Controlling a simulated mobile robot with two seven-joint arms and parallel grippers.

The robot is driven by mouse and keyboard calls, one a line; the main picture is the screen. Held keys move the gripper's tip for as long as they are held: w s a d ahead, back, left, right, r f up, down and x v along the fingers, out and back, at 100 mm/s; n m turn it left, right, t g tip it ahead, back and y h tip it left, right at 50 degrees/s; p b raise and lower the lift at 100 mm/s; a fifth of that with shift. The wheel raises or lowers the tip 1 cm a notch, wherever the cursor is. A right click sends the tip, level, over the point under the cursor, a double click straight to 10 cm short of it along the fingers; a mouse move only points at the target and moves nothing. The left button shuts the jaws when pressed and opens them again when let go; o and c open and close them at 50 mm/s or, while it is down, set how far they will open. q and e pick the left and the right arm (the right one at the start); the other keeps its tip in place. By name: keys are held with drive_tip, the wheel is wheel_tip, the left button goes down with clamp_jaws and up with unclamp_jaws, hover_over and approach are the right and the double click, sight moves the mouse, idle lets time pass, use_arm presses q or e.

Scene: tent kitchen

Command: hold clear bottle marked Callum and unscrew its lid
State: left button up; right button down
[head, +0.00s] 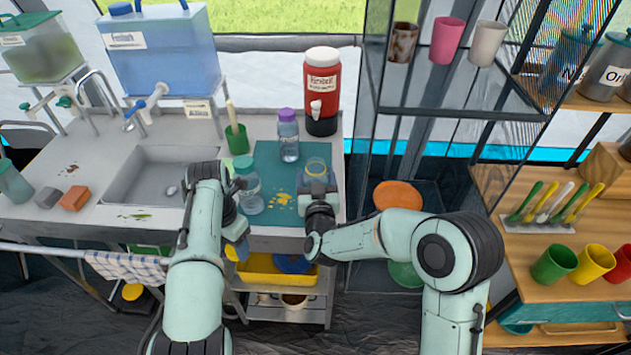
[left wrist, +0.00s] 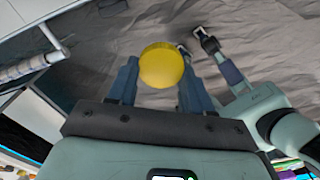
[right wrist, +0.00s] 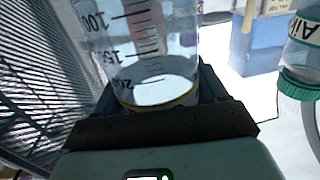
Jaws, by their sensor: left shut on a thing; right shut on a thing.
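My right gripper (right wrist: 160,100) is shut on a clear bottle (right wrist: 155,45) with dark measuring marks. In the head view this bottle (head: 317,168) stands over the teal mat, its round top uncovered. No name shows on it. My left gripper (head: 240,246) is shut on a round yellow lid (left wrist: 161,66), left of the bottle and apart from it, in front of the counter edge. The lid also shows as a small yellow patch in the head view (head: 237,252).
A teal-lidded clear bottle (head: 248,187) stands between my grippers; part of it shows in the right wrist view (right wrist: 302,55). A purple-lidded bottle (head: 288,135) and a red drink cooler (head: 321,90) stand behind. The teal mat (head: 266,160) has yellow stains. The sink (head: 150,180) is left.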

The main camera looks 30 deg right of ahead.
drive_tip(key=shift+f, duration=0.65)
drive_tip(key=shift+f, duration=0.2)
drive_tip(key=shift+c, duration=0.3)
unclamp_jaws()
